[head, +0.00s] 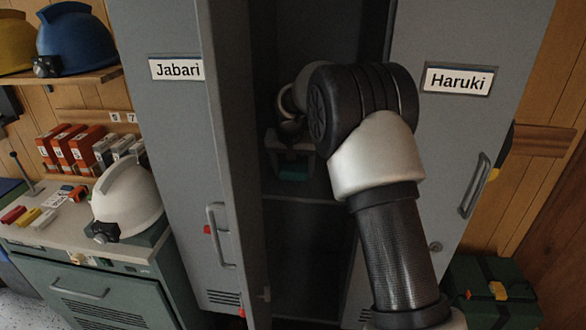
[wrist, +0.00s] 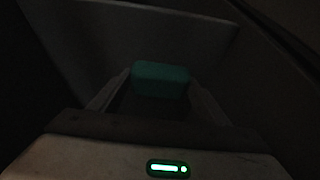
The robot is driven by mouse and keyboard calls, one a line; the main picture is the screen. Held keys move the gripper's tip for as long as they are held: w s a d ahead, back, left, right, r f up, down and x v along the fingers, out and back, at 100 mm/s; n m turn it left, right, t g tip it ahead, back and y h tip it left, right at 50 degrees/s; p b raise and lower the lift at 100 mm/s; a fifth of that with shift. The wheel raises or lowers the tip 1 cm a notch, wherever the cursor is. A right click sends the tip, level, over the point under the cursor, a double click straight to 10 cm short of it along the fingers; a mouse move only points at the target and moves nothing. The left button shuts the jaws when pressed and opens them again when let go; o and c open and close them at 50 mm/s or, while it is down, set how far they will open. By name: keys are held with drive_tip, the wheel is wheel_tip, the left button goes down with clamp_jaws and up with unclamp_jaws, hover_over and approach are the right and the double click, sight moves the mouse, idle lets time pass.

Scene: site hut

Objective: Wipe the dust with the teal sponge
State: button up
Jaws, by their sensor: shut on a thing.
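The teal sponge (wrist: 160,80) sits between the fingers of my gripper (wrist: 159,92) in the wrist view, which is very dark. In the head view my gripper (head: 291,158) is inside the open, dark locker (head: 318,225). A small teal patch of the sponge (head: 293,172) shows below it, just above a shelf. My gripper is shut on the sponge. My arm hides much of the locker's inside. I cannot make out any dust in either view, and I cannot tell whether the sponge touches a surface.
The locker door labelled Jabari (head: 175,150) stands to the left of the opening. The door labelled Haruki (head: 458,130) is to the right. A white helmet (head: 127,200) sits on the left cabinet. A dark green case (head: 490,285) stands at the lower right.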

drive_tip(key=shift+r+p, duration=1.9)
drive_tip(key=shift+r, duration=1.05)
drive_tip(key=shift+r+p, duration=1)
drive_tip(key=shift+r, duration=0.5)
